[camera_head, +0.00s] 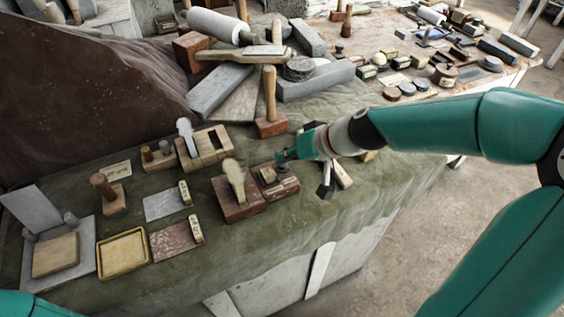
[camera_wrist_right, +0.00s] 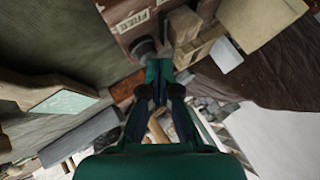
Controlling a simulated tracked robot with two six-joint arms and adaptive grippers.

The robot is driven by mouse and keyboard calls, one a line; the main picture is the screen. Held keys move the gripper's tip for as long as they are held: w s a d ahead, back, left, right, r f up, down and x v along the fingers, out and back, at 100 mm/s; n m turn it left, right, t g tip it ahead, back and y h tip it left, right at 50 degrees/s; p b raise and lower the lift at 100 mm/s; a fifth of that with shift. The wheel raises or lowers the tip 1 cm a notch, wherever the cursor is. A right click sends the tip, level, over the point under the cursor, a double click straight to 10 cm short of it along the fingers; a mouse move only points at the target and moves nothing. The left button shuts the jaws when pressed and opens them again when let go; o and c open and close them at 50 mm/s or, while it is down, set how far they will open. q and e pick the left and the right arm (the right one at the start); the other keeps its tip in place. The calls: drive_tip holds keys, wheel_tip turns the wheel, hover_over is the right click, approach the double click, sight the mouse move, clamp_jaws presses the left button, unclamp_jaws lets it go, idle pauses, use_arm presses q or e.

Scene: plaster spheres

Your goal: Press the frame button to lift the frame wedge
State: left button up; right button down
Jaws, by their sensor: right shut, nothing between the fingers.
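My right gripper (camera_head: 283,157) is shut and empty, with its fingertips at a reddish-brown wooden block (camera_head: 286,189) near the table's front edge. In the right wrist view the closed fingertips (camera_wrist_right: 158,68) are beside a dark round knob (camera_wrist_right: 143,47), which looks like the button; I cannot tell whether they touch it. A pale label (camera_wrist_right: 128,20) with lettering is on the same block. Which piece is the frame wedge is unclear. My left gripper is out of view.
A wooden frame-like block (camera_head: 207,151) with a pale piece stands behind. A yellow tray (camera_head: 123,254), grey plate (camera_head: 164,204) and peg block (camera_head: 113,200) lie to the left. A mallet (camera_head: 270,115) and stone bars (camera_head: 219,90) crowd the back. Green cloth shows bare near the front.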

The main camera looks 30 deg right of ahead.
sight(285, 165)
drive_tip(key=shift+f, duration=0.15)
idle(0.5)
drive_tip(key=shift+r+p, duration=0.65)
drive_tip(key=shift+r, duration=0.35)
wheel_tip(285, 165, up, 5)
drive_tip(key=p, duration=0.4)
idle(0.5)
